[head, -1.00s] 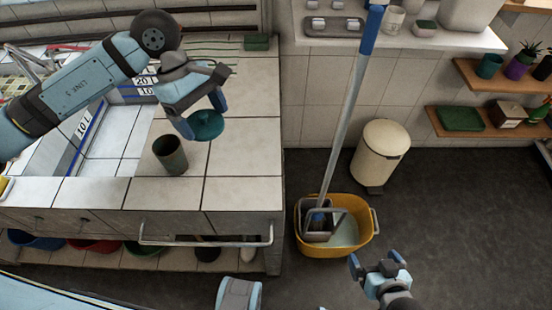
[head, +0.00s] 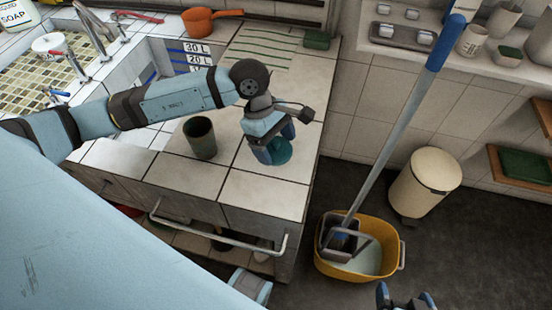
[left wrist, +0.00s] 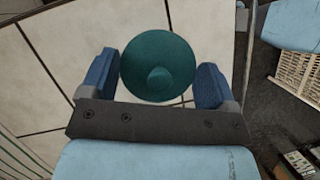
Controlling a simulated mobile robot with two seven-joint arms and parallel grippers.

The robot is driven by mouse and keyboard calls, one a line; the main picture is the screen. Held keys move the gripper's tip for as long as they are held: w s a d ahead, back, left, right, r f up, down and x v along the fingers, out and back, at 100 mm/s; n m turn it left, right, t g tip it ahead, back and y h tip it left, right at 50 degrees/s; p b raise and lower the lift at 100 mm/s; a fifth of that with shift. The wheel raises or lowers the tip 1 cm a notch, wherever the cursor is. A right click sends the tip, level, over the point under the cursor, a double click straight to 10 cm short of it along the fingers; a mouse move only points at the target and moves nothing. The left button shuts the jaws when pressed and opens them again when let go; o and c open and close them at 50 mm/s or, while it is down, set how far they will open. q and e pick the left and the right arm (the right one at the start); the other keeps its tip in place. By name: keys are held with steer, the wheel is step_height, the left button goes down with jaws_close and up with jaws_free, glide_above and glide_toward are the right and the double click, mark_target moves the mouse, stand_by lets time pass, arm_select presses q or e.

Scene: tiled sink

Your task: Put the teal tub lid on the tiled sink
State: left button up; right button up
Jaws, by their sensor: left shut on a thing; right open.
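The teal tub lid (head: 279,154) is round with a small knob, and my left gripper (head: 272,145) is shut on it. In the left wrist view the lid (left wrist: 157,62) sits between the two blue fingers, with pale tiles beneath it. It is over the right part of the tiled sink's top (head: 262,190), close to the surface. I cannot tell whether it touches the tiles. My right gripper (head: 405,298) is open and empty at the bottom edge, over the floor.
A dark green cup (head: 201,138) stands on the tiles left of the lid. An orange pan (head: 205,22) and a green block (head: 317,40) are farther back. A metal rail (head: 215,238) runs along the front. A yellow mop bucket (head: 340,270) and a cream bin (head: 425,183) stand right.

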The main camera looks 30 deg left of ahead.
mark_target(280, 170)
arm_select(q)
steer(key=shift+f, duration=3.3)
steer(key=shift+f+b, duration=0.2)
steer(key=shift+b, duration=0.15)
steer(key=o, duration=0.8)
steer(key=shift+r, duration=0.1)
steer(key=shift+r+p, duration=0.2)
steer(key=shift+p, duration=0.15)
steer(key=v, duration=1.2)
steer(key=shift+f, duration=0.1)
